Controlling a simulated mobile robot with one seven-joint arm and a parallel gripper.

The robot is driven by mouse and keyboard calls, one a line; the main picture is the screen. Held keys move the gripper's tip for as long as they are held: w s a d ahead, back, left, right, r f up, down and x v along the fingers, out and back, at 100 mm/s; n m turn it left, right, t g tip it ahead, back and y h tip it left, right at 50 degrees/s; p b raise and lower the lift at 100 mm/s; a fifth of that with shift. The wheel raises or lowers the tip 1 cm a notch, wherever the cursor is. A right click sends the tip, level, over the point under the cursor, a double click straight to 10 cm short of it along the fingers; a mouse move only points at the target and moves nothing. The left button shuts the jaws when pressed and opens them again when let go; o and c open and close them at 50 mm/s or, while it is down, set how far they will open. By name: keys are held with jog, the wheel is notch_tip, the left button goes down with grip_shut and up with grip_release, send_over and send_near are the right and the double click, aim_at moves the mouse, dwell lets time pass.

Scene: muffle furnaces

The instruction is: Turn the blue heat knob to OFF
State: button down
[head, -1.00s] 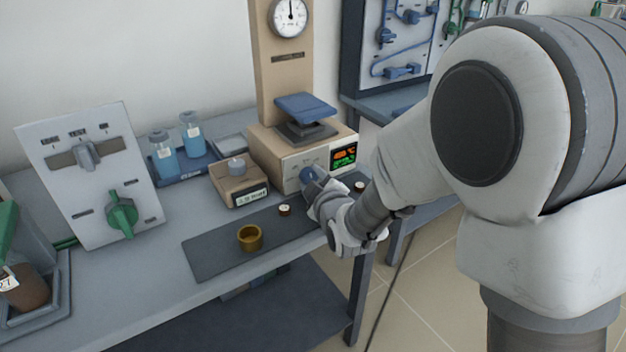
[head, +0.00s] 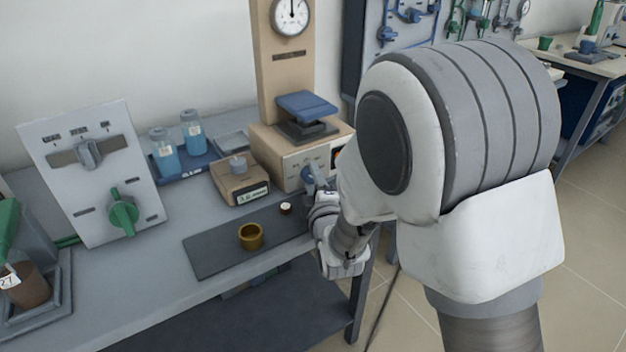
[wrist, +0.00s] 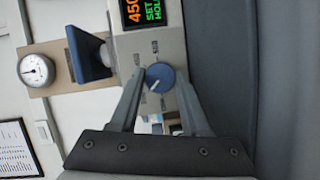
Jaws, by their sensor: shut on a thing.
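The blue heat knob (wrist: 160,78) is a round dial with a white pointer mark on the pale front panel (wrist: 152,45) of a beige unit. In the wrist view the mark points toward the lower left. Small labels surround the knob, too small to read. A display (wrist: 143,10) beside it shows an orange 450 and green text. My gripper (wrist: 161,76) has one finger on each side of the knob and is shut on it. In the head view my gripper (head: 316,186) is at the beige unit's front (head: 298,168), and my arm covers most of the display.
A dark mat (head: 215,257) with a brass-coloured cup (head: 251,236) and a small dark-sided piece (head: 286,208) lies before the unit. A small beige box (head: 238,183) stands left of it. Farther left are blue-liquid bottles (head: 194,135) and a panel with a green knob (head: 124,214).

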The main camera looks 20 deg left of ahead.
jog(key=shift+c, duration=1.9)
grip_release()
